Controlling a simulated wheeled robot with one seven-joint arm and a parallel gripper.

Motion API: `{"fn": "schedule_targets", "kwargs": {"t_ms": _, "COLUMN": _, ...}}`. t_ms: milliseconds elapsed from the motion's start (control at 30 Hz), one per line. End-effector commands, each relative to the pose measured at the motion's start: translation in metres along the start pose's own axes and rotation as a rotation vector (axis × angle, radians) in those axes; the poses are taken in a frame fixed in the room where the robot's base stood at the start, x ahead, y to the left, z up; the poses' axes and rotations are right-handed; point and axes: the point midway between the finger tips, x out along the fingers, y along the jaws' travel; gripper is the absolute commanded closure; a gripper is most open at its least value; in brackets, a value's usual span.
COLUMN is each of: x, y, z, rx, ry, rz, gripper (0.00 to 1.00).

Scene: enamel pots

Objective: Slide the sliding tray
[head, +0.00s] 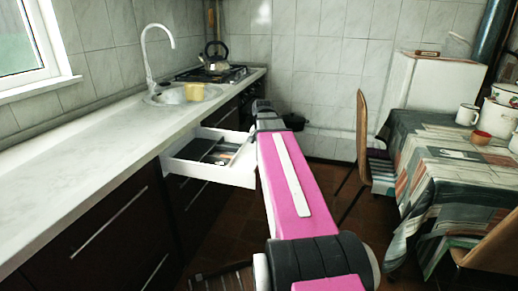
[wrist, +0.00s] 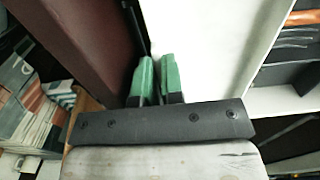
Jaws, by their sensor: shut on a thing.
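The sliding tray (head: 238,166) is a white drawer that stands pulled out from the dark counter front in the head view. Cutlery and dark items lie in it. In the wrist view its white wall (wrist: 200,40) fills the middle. My gripper (wrist: 157,80) shows there with two green fingers close together, shut on the tray near its edge. The exact part held is hidden between the fingers.
A white countertop (head: 90,185) runs along the left, with a sink and a kettle (head: 215,60) on the stove. At the right are a chair (head: 361,130) and a cloth-covered table (head: 430,165) with enamel pots. Brown floor lies between the counter and the table.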

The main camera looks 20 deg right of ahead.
Motion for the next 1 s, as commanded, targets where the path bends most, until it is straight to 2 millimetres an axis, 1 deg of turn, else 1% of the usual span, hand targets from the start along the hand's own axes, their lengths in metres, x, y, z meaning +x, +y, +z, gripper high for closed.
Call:
{"fn": "schedule_targets", "kwargs": {"t_ms": 167, "x": -0.001, "y": 0.000, "z": 0.000, "rx": 0.000, "ry": 0.000, "rz": 0.000, "gripper": 1.00}}
{"fn": "schedule_targets", "kwargs": {"t_ms": 200, "x": -0.001, "y": 0.000, "z": 0.000, "rx": 0.000, "ry": 0.000, "rz": 0.000, "gripper": 0.89}}
{"fn": "schedule_targets", "kwargs": {"t_ms": 267, "x": 0.000, "y": 0.000, "z": 0.000, "rx": 0.000, "ry": 0.000, "rz": 0.000, "gripper": 0.69}}
{"fn": "schedule_targets", "kwargs": {"t_ms": 300, "x": 0.000, "y": 0.000, "z": 0.000, "rx": 0.000, "ry": 0.000, "rz": 0.000, "gripper": 0.66}}
{"fn": "schedule_targets", "kwargs": {"t_ms": 533, "x": 0.000, "y": -0.001, "z": 0.000, "rx": 0.000, "ry": 0.000, "rz": 0.001, "gripper": 0.66}}
{"fn": "schedule_targets", "kwargs": {"t_ms": 667, "x": 0.000, "y": -0.010, "z": -0.001, "rx": -0.001, "ry": 0.000, "rz": 0.001, "gripper": 0.66}}
{"fn": "schedule_targets", "kwargs": {"t_ms": 767, "x": 0.000, "y": -0.023, "z": -0.001, "rx": -0.003, "ry": 0.000, "rz": 0.000, "gripper": 0.66}}
{"fn": "schedule_targets", "kwargs": {"t_ms": 1000, "x": 0.000, "y": -0.065, "z": -0.002, "rx": -0.002, "ry": 0.000, "rz": 0.000, "gripper": 0.66}}
